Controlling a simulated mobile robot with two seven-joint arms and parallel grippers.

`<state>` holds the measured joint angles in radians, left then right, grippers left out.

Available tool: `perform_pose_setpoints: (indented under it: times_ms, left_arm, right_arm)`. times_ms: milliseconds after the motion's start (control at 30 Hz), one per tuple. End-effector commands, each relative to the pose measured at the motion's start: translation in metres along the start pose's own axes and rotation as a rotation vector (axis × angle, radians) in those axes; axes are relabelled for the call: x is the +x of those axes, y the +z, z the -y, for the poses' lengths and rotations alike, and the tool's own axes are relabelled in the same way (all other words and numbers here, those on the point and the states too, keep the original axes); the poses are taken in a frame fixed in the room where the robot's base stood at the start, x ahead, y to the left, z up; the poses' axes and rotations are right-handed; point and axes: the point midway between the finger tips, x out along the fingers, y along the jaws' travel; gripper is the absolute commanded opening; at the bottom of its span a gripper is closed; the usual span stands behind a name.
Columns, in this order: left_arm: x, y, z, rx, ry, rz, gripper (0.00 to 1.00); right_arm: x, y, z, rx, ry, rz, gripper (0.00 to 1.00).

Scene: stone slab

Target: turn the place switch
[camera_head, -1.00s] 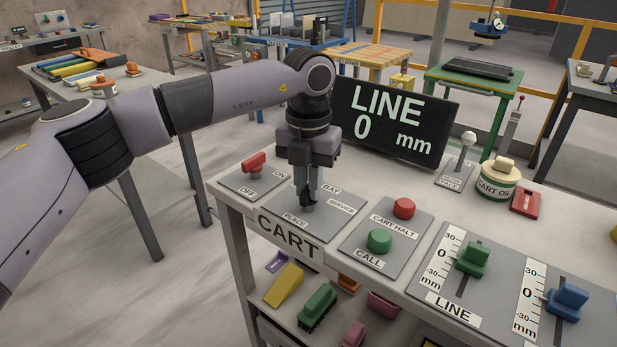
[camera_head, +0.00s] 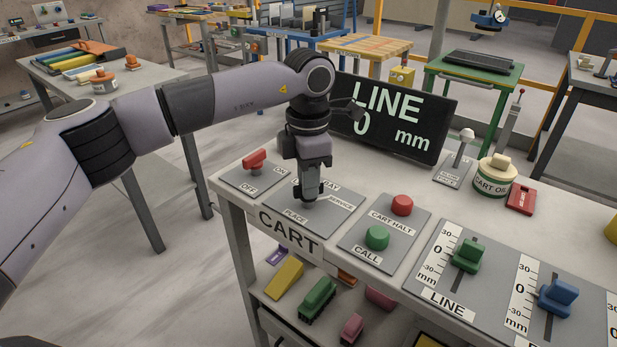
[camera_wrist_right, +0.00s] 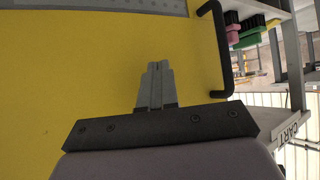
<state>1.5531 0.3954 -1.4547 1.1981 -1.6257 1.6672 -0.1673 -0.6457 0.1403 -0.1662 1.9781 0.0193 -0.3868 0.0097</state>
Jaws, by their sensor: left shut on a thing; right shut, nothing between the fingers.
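The place switch sits on a grey plate (camera_head: 330,222) on the bench, with labels PLACE, BAY and SERVICE around it. My left gripper (camera_head: 309,197) points down over the middle of this plate and is shut on the switch's knob. The fingers hide the knob almost fully, so I cannot tell which label it points to. My right gripper (camera_wrist_right: 156,88) shows in the right wrist view, shut and empty, in front of a yellow surface.
A red ON/OFF switch (camera_head: 255,160) stands left of the plate. The red CART HALT button (camera_head: 402,205) and green CALL button (camera_head: 377,238) are right of it. The LINE display (camera_head: 395,122) stands behind. Green (camera_head: 468,255) and blue (camera_head: 558,297) sliders are at right.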

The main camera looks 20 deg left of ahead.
Motion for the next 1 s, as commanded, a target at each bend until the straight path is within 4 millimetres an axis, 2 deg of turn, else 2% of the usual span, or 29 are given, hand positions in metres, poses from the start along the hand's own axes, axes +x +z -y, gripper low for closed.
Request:
perform_pose_setpoints:
  times_ms: [333,900,933,1000]
  left_arm:
    - [-0.0013,0.0002,-0.0007,0.152,0.002,0.003,0.0]
    - [-0.0014,0.0003,-0.0007,0.185,0.003,0.003,0.0]
    - [-0.0014,0.0003,-0.0007,0.185,0.003,0.003,0.18]
    - [-0.0013,0.0003,-0.0007,0.185,0.002,0.003,0.4]
  right_arm:
    - [-0.0012,-0.0005,-0.0012,-0.005,0.002,0.0,0.0]
    - [-0.0012,-0.0002,-0.0013,-0.005,0.002,0.001,0.0]
    - [-0.0012,-0.0002,-0.0013,-0.005,0.002,0.001,0.0]
    - [-0.0012,-0.0001,-0.0013,-0.005,0.002,0.001,0.0]
